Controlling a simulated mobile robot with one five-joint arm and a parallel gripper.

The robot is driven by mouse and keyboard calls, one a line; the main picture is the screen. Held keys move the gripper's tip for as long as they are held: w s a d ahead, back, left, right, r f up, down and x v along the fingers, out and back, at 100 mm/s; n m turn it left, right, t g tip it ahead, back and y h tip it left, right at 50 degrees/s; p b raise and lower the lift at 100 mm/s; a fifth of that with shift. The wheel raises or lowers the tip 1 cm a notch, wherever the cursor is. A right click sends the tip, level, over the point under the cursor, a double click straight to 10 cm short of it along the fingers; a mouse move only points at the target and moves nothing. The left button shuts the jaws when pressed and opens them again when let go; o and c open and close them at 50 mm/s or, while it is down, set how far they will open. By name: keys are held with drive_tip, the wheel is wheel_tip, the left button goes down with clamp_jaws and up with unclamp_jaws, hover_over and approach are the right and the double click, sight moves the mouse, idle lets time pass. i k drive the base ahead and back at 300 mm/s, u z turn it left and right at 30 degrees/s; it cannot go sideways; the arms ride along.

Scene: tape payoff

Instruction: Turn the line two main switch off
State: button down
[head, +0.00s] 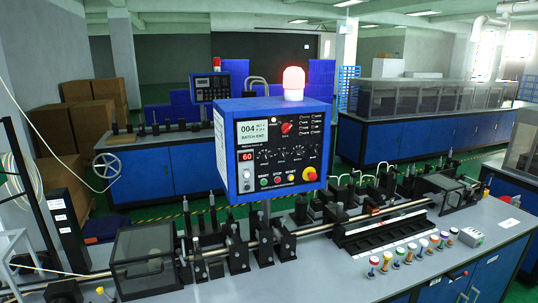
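A blue control box (232,165) with a black front panel stands on a post over the near bench. A red rotary knob (286,128) sits at the panel's upper middle; its setting is too small to tell. The box's screen (251,131) reads 004 and BATCH END, and a red display (246,155) shows 60. A second, smaller panel (210,87) stands on the far machine at the back left. No label naming line two is readable, so I cannot tell which switch is the line two main switch. My gripper is not in view.
A red beacon (293,80) glows on the box. A red mushroom button (310,174) is at the panel's lower right. Bench machinery, a clear-walled box (140,260) and several coloured-top pegs (410,250) occupy the near bench (340,280).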

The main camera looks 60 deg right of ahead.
sight(286, 127)
drive_tip(key=z, duration=2.05)
